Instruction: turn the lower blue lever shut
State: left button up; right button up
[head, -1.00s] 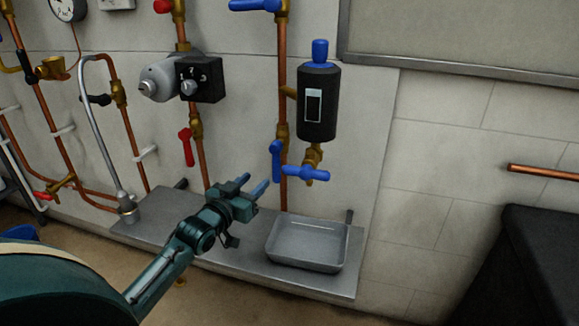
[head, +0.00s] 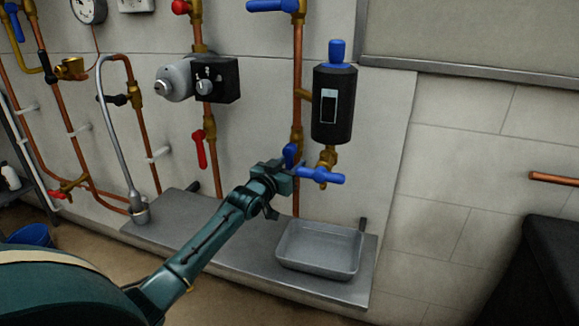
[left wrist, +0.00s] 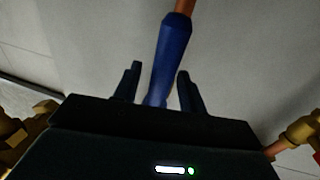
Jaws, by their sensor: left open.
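The lower blue lever (head: 291,153) is on the copper pipe left of the black canister, and my left gripper hides most of it in the head view. In the left wrist view the blue lever (left wrist: 172,55) stands between the two dark fingers, running lengthwise. My left gripper (head: 283,176) is open, with a finger on each side of the lever in the left wrist view (left wrist: 159,82). I cannot tell whether either finger touches it. My right gripper is not in view.
Another blue handle (head: 321,174) sits just right of the gripper, below the black canister (head: 334,105). An upper blue lever (head: 272,6) is on the same pipe. A red lever (head: 200,149) hangs to the left. A metal tray (head: 318,268) rests on the shelf below.

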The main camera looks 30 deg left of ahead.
pick_arm(q)
grip_shut()
dwell(0.3)
dwell(0.3)
